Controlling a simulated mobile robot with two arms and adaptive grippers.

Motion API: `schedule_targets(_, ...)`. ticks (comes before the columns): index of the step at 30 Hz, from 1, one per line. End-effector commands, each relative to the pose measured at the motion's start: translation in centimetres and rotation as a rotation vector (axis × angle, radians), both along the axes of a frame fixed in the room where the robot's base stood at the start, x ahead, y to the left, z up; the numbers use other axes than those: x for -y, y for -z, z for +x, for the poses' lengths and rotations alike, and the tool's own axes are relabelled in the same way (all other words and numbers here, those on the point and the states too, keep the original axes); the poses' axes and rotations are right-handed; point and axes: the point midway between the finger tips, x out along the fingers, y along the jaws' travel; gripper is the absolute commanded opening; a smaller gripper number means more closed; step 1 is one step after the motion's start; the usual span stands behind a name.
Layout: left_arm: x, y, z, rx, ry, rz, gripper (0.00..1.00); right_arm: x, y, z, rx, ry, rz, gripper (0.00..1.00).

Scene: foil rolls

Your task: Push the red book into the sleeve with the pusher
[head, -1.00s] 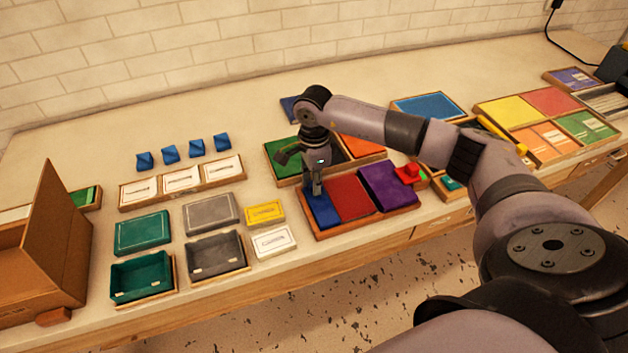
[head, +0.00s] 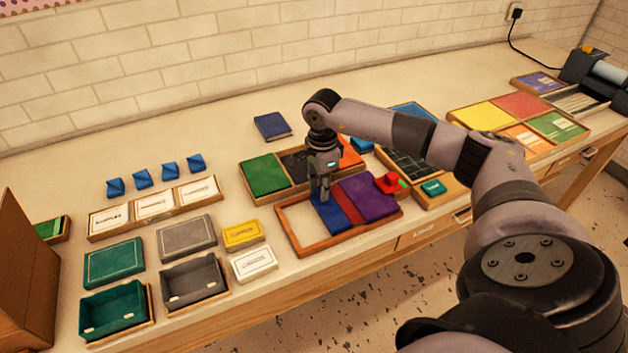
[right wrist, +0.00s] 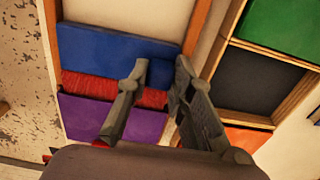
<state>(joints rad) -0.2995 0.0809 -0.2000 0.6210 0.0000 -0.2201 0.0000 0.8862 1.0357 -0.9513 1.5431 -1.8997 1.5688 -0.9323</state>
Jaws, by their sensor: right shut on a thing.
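In the right wrist view the fingers (right wrist: 155,80) close on a small dark-blue part standing up from the blue pusher (right wrist: 90,50). The red book (head: 349,207) shows as a narrow strip between pusher and purple sleeve (head: 371,196). In the right wrist view the red book (right wrist: 85,84) lies along the pusher's edge; its other side meets the purple sleeve (right wrist: 105,119) and seems partly inside it. My left gripper is out of view.
The tray's left part is bare. Behind it stands a tray with a green panel (head: 264,174). A red block (head: 388,182) sits at the sleeve's right end. Grey and green boxes and a white card (head: 255,264) lie left of the tray.

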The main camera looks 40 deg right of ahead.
Motion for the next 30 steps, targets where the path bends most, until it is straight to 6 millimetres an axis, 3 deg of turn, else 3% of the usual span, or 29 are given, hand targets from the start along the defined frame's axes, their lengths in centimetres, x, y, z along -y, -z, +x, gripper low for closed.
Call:
schedule_targets(3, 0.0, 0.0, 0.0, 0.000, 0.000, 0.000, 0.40, 0.0, -0.1, 0.1, 0.002, 0.000, 0.001, 0.00)
schedule_targets(4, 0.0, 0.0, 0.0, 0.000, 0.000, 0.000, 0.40, 0.0, -0.1, 0.1, 0.002, 0.000, 0.001, 0.23)
schedule_targets(12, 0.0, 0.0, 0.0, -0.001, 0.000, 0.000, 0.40, -0.1, -0.1, 0.1, 0.001, -0.001, 0.001, 0.41)
schedule_targets(23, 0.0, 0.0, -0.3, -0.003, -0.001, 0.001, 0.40, -0.1, -0.3, 0.1, 0.001, -0.001, 0.001, 0.42)
schedule_targets(30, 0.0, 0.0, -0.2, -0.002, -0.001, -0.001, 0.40, -0.1, -4.1, 0.2, 0.004, -0.002, 0.001, 0.42)
